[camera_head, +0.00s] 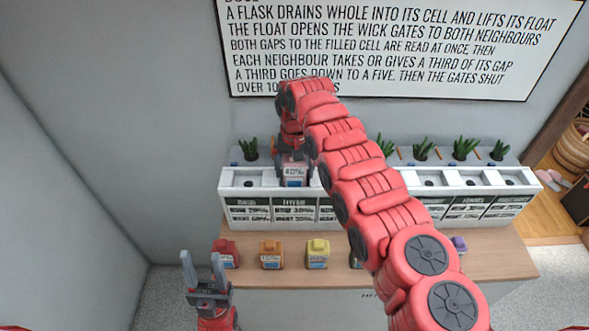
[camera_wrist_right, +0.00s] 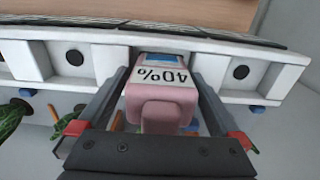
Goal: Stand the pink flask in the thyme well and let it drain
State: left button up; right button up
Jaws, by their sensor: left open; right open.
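The pink flask (camera_head: 296,176), labelled 40%, stands at the second cell from the left of the white planter (camera_head: 228,181), above a label that appears to read THYME (camera_head: 294,202). How deep it sits in the well is hidden. In the right wrist view, the flask (camera_wrist_right: 163,112) lies between the fingers of my right gripper (camera_wrist_right: 163,85), which is open with a gap on each side. It also shows in the head view (camera_head: 294,160) behind the flask. My left gripper (camera_head: 205,262) is open and empty at the table's left front.
Red (camera_head: 226,254), orange (camera_head: 271,255), yellow (camera_head: 318,253) and purple (camera_head: 459,245) flasks stand along the wooden table's front (camera_head: 500,262). Green plants (camera_head: 464,147) line the planter's back. My right arm hides the planter's middle. A text board (camera_head: 400,45) hangs behind.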

jog(key=shift+w+r+b, duration=0.15)
jog(key=shift+r+b, duration=0.2)
jog(key=shift+b, duration=0.1)
notch_tip(320, 180, up, 6)
jog(key=shift+a+r+b, duration=0.15)
jog(key=shift+r+b, duration=0.05)
jog(key=shift+b, duration=0.8)
notch_tip(320, 180, up, 4)
jog(key=p, duration=0.3)
jog(key=shift+f+p, duration=0.25)
jog(key=shift+p, duration=0.1)
jog(key=shift+r+p, duration=0.7)
jog(key=shift+r, duration=0.05)
jog(key=shift+f, duration=0.1)
